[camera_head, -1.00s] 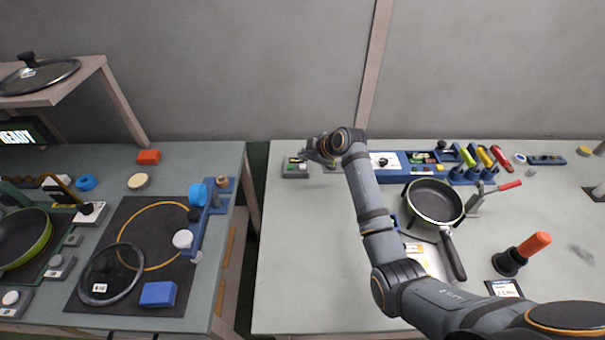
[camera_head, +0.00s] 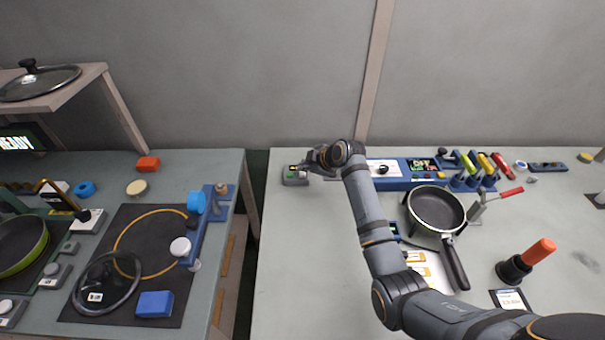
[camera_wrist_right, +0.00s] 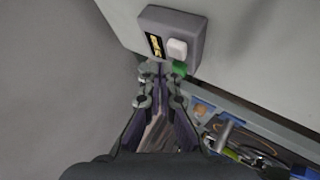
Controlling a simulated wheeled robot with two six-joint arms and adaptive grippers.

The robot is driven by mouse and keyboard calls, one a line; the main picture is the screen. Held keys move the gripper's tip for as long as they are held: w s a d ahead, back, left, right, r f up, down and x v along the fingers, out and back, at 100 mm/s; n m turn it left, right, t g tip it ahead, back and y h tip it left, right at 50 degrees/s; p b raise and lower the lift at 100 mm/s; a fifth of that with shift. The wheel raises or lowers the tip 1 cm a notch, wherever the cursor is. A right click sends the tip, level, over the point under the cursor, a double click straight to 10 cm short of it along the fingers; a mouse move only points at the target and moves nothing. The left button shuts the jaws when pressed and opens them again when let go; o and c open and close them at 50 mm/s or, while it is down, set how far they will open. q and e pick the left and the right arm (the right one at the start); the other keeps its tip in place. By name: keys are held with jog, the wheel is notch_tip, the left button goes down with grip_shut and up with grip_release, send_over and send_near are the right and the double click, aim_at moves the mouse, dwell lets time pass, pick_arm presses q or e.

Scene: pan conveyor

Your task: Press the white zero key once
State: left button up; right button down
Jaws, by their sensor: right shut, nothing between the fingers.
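The white key (camera_wrist_right: 177,48) sits on a small grey box (camera_wrist_right: 193,22) with a black-and-yellow label, in the right wrist view. A green part (camera_wrist_right: 180,69) shows at the box's near edge. In the head view the grey box (camera_head: 296,181) stands at the back left corner of the right table; the key is too small to make out there. My right gripper (camera_wrist_right: 160,73) is shut and empty, with its fingertips at the near edge of the box, just short of the white key. It also shows in the head view (camera_head: 307,167). Whether it touches the box is unclear. My left gripper is out of view.
A blue console (camera_head: 394,184) with a display stands right of my right gripper. A pan (camera_head: 436,208) and an orange-handled tool (camera_head: 538,251) lie further right. The table's front left is clear. A gap separates it from the left table (camera_head: 220,260).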

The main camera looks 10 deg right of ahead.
aim_at(304, 175)
dwell(0.6)
jog(key=shift+f, duration=0.4)
jog(key=shift+f+b, duration=0.3)
jog(key=shift+f, duration=0.2)
dwell(0.5)
jog(key=shift+r, duration=0.1)
jog(key=shift+r+p, duration=0.8)
jog(key=shift+p, duration=0.1)
jog(key=shift+r, duration=0.1)
notch_tip(304, 175, up, 5)
jog(key=p, duration=0.4)
jog(key=shift+p, duration=0.4)
